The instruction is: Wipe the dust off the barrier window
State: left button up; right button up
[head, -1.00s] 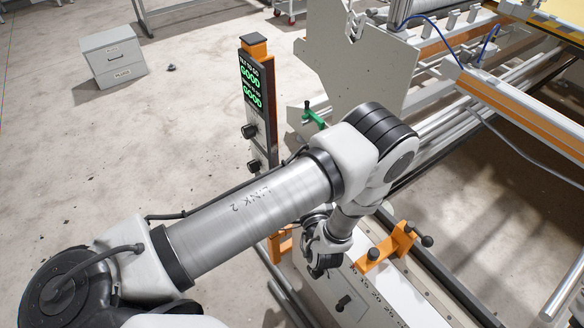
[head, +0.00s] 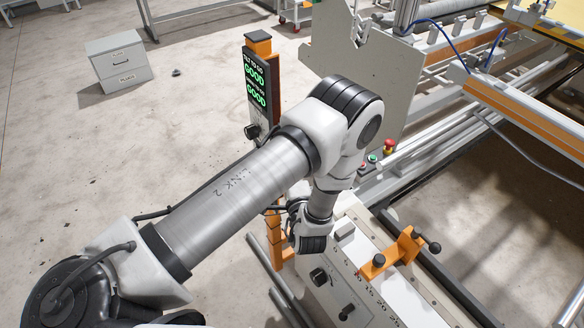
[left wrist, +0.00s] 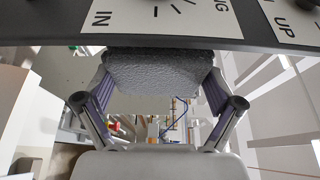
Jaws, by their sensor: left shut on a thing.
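My left gripper (left wrist: 155,84) is shut on a dark grey, rough-textured block, likely a sponge or pad (left wrist: 152,70), held between its two fingers in the left wrist view. In the head view, my left wrist and gripper (head: 311,240) hang low beside the orange post, above the near end of the white machine rail; the fingertips and the block are hidden there. The barrier window and any dust on it cannot be made out for certain. My right gripper is not in view.
A display reading GOOD (head: 257,88) is on the orange-capped post. A panel with printed labels (left wrist: 160,16) crosses the top of the left wrist view, close to the block. An orange bracket with black knobs (head: 397,250) stands on the rail. A grey cabinet (head: 118,62) stands far left.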

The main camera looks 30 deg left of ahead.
pick_arm(q)
jog(key=shift+w+a+b, duration=0.2)
jog(key=shift+a, duration=0.3)
jog(key=shift+w+a+b, duration=0.15)
jog(key=shift+a+b, duration=0.05)
jog(key=shift+a, duration=0.25)
notch_tip(320, 180, up, 4)
jog(key=p, duration=0.3)
jog(key=shift+d, duration=0.15)
jog(key=f+b, duration=0.4)
jog(key=shift+a, duration=0.2)
dwell(0.4)
